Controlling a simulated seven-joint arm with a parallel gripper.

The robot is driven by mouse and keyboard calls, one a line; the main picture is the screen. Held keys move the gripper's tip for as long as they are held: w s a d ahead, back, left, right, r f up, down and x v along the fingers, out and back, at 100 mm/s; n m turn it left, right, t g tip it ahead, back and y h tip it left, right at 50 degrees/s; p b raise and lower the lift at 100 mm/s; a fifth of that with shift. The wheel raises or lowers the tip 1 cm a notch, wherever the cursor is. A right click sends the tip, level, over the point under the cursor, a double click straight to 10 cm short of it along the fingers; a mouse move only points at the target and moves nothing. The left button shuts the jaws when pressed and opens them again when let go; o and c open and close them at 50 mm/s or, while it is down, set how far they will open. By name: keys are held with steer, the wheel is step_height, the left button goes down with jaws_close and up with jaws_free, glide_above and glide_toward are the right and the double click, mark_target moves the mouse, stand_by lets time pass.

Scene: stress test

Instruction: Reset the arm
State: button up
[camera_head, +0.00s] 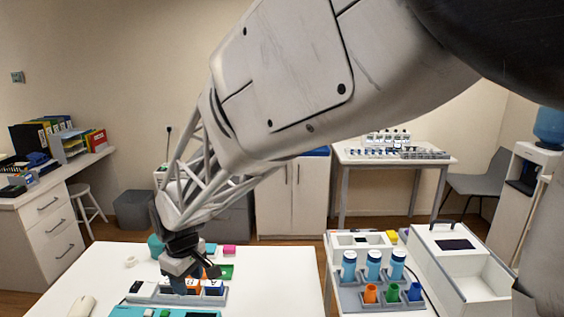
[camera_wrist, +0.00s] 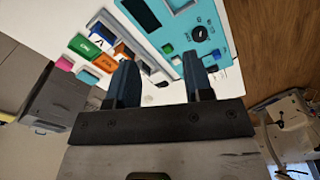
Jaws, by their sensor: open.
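My gripper (camera_head: 190,278) is at the end of my arm, low over the white table at the left in the head view. In the wrist view its two dark blue fingers (camera_wrist: 160,85) stand apart with nothing between them. Past the fingertips lie a teal panel (camera_wrist: 207,45) with a black dial and small buttons, and a grey rack with coloured blocks. An orange block (camera_wrist: 104,62) and a green block (camera_wrist: 88,46) show there. In the head view my arm and gripper hide part of the rack; I cannot tell the exact gap between them.
On the right table, a grey rack (camera_head: 350,300) holds several blue-capped bottles and coloured tubes beside a white open box (camera_head: 465,270).

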steer(key=s+d+r+m, duration=0.2)
steer(key=d+r, duration=0.1)
steer(key=d, duration=0.5)
steer(key=s+d+r+m+t, duration=0.1)
steer(key=s+d+r+m, duration=0.1)
steer(key=d, duration=0.6)
steer(key=s+d+r+m, duration=0.2)
steer(key=d+r, duration=0.1)
steer(key=d, duration=0.5)
steer(key=s+d+m+t, duration=0.1)
steer(key=s+d+m, duration=0.6)
steer(key=s+d, duration=0.7)
steer(key=d, duration=0.2)
steer(key=shift+s+d+r+h, duration=0.25)
steer(key=shift+s+d+h, duration=0.05)
steer(key=shift+s, duration=0.05)
